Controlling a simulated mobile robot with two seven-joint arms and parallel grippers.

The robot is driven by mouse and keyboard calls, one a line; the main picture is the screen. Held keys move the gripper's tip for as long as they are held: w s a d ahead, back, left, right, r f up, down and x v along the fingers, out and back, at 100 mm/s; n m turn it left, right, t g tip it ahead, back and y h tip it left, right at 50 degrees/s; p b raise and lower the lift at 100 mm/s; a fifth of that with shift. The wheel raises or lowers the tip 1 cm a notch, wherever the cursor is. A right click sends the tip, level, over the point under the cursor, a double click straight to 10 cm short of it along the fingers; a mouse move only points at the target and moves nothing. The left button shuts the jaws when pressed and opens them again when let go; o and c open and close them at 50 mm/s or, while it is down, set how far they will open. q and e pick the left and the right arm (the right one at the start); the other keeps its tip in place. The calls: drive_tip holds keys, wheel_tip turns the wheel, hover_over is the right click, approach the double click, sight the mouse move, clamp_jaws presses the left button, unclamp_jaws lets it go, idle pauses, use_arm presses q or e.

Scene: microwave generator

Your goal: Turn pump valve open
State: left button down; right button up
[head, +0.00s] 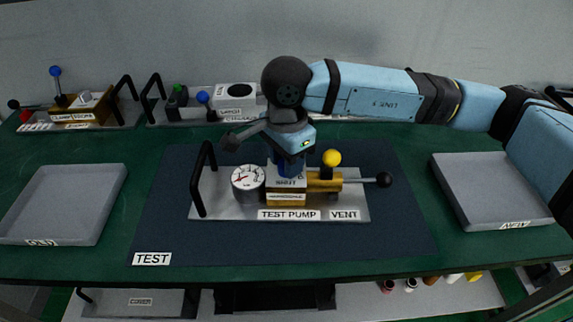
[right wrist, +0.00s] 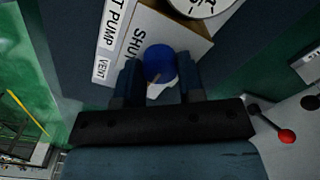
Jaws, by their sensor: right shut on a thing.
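The test pump (head: 285,200) stands on a light plate with a black handle at its left. It has a round white gauge (head: 247,178), a yellow ball knob (head: 331,158) and a lever with a black ball end (head: 384,179). My right gripper (head: 290,168) reaches down from above onto the pump body, between gauge and yellow knob. In the right wrist view its fingers (right wrist: 160,82) are closed on a round blue valve knob (right wrist: 158,62), beside a label reading "SHUT". The fingers hide part of the knob. My left gripper is not in view.
The pump sits on a dark test mat (head: 390,235). An empty grey tray (head: 65,205) marked "OLD" is at the left, and another (head: 490,190) marked "NEW" at the right. Other devices (head: 85,105) stand along the back edge. The mat's front is clear.

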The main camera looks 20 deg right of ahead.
idle(0.5)
drive_tip(key=o, duration=0.9)
drive_tip(key=shift+o, duration=0.2)
drive_tip(key=shift+r, duration=0.1)
wheel_tip(320, 180, up, 14)
drive_tip(key=shift+f, duration=0.2)
